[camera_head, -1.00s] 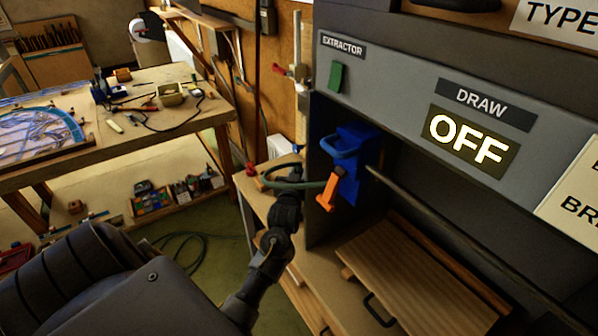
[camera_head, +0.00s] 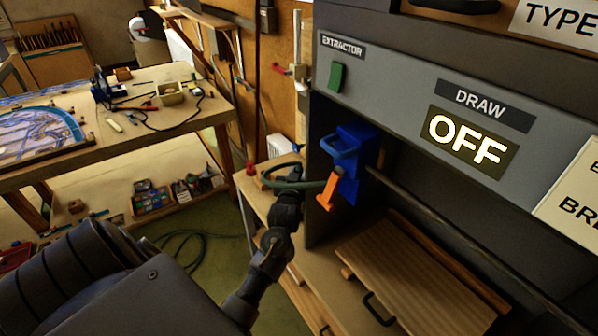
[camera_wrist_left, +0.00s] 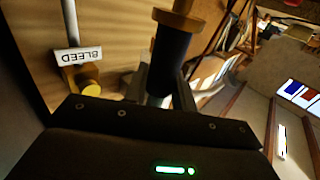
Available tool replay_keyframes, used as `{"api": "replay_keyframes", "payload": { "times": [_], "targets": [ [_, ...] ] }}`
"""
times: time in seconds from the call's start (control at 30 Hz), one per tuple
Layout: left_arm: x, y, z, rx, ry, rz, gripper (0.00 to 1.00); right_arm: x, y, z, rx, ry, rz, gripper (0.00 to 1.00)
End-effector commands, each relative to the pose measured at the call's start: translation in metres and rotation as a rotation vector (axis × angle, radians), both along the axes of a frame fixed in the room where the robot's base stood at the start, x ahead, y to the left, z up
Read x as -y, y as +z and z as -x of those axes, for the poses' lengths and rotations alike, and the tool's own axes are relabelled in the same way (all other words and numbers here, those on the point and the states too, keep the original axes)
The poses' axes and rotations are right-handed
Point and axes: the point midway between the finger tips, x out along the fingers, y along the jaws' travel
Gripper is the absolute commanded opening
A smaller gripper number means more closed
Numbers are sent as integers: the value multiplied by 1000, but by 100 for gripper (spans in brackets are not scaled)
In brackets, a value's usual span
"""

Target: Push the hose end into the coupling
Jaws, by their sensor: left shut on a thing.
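My left gripper (camera_head: 289,178) reaches in from the left to the bench beside the grey cabinet. A dark green hose (camera_head: 310,185) loops around it and runs right, toward the orange handle and blue bracket. In the left wrist view, my left gripper (camera_wrist_left: 162,88) is shut on a pale, shiny piece at the base of a dark cylinder (camera_wrist_left: 173,52). A brass-coloured collar (camera_wrist_left: 178,20) sits at the cylinder's far end. I cannot tell for sure which part is hose end and which is coupling, or whether they are joined. My right gripper is not in view.
A blue bracket (camera_head: 350,180) with an orange handle (camera_head: 328,191) is close to the right of the gripper. A brass fitting (camera_wrist_left: 88,80) marked BLEED stands beside the cylinder. The cabinet's display (camera_head: 467,140) reads OFF. A workbench (camera_head: 160,125) stands at the left.

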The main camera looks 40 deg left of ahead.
Motion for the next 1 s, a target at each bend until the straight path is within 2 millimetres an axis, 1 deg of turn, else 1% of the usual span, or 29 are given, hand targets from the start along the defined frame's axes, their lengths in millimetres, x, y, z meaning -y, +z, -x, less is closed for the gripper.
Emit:
{"api": "replay_keyframes", "payload": {
  "times": [1.0],
  "targets": [
    [0, -26, 0, 1, 0, 0, 0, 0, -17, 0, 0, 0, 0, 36]
  ]
}}
